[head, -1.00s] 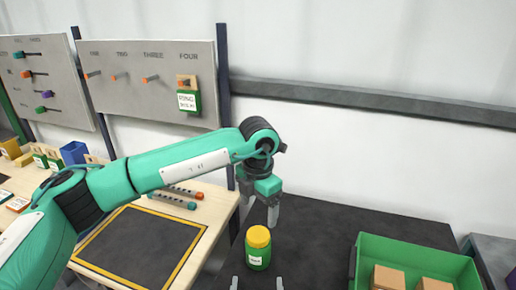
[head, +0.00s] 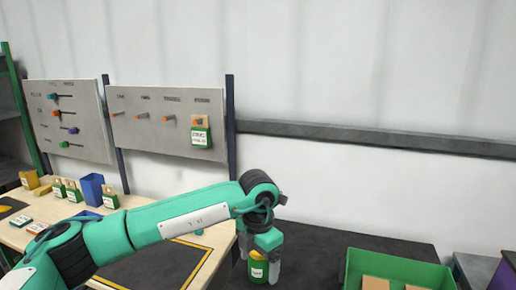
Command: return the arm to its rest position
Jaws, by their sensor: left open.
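My left arm comes in from the left, and its gripper (head: 258,263) points down over the dark surface at the lower middle. It is open. My right gripper is not in view.
A green crate (head: 398,262) with brown boxes stands at the right. A wooden bench (head: 140,199) at the left carries a blue bin (head: 91,189) and several tagged blocks. Behind it are two peg boards (head: 165,145), one with a green-tagged item (head: 201,136) hanging.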

